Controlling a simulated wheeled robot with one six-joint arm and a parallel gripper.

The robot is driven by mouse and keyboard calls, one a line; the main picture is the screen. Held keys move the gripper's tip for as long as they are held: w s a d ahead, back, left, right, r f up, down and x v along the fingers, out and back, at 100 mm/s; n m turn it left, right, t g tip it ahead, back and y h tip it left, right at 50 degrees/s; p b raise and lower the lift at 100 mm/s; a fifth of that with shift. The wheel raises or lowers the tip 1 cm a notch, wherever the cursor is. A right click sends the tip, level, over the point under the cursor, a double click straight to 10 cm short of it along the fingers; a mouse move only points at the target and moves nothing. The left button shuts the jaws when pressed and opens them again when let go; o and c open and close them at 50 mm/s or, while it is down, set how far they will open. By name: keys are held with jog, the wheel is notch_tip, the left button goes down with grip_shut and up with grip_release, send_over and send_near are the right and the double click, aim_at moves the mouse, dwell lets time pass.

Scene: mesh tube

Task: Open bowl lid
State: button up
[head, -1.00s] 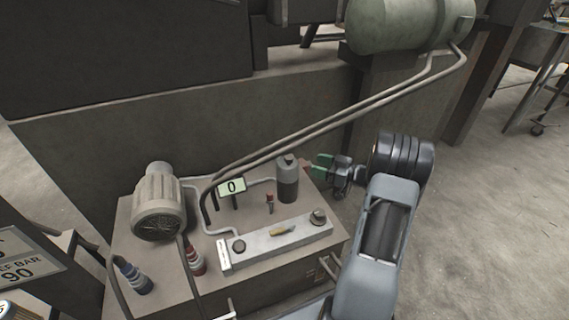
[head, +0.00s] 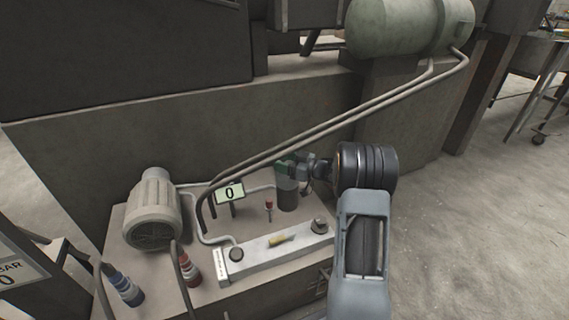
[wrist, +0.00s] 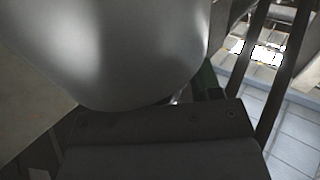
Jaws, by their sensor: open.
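A dark upright cylinder (head: 287,197), likely the bowl, stands at the back right of the machine box in the head view. My gripper (head: 287,166) is open and overlaps the top of this cylinder, hiding its cap. I cannot tell whether they touch. In the wrist view a large smooth grey rounded body (wrist: 120,50) fills the upper left, very close to the camera. I cannot tell for certain that it is the bowl's lid. The dark gripper body lies below it, and a green finger part (wrist: 208,80) shows at its right. The other fingertip is hidden.
A beige motor (head: 153,210), a sign reading 0 (head: 229,193), a grey block with knobs (head: 275,253) and red and blue fittings crowd the box (head: 120,222).

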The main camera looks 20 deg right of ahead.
grip_shut()
dwell(0.6)
